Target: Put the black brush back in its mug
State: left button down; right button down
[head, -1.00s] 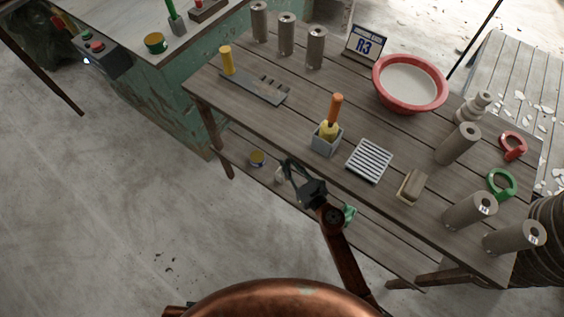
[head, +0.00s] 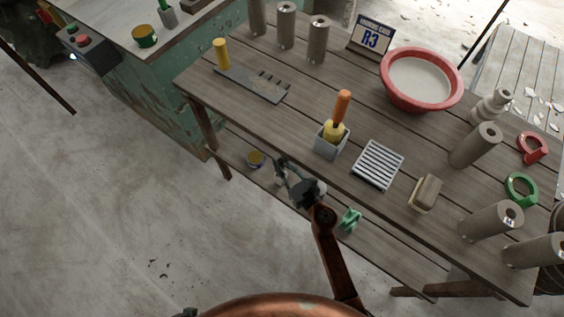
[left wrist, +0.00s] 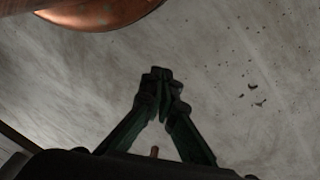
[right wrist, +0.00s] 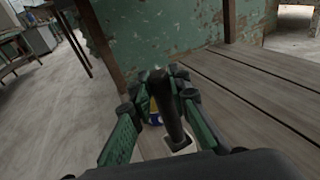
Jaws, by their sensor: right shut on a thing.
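My right gripper (head: 284,170) is at the front edge of the wooden table, over the lower shelf. In the right wrist view its fingers (right wrist: 166,88) are shut on the black brush (right wrist: 168,108), whose dark handle stands up between them, slightly tilted. A pale, square-looking part (right wrist: 182,146) shows at the handle's lower end; I cannot tell if it is brush or something behind. No mug can be made out with certainty. My left gripper (left wrist: 160,76) has its fingertips together, empty, over bare floor.
On the tabletop near the right gripper stand a grey holder (head: 325,148) with orange- and yellow-handled tools, a slatted dish (head: 377,166) and a brush block (head: 426,194). Floor at left is clear.

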pick_arm(q)
jog(key=shift+w+d+f+t, duration=0.4)
jog(key=shift+w+d+f, duration=0.25)
jog(key=shift+w+f, duration=0.25)
pick_arm(e)
jog(key=shift+f, duration=0.55)
jog(key=shift+f+b, duration=0.1)
jog(key=shift+b, duration=0.25)
jog(key=c, duration=1.8)
grip_release()
pick_arm(q)
jog(key=shift+f, duration=0.2)
jog(key=shift+r, duration=0.1)
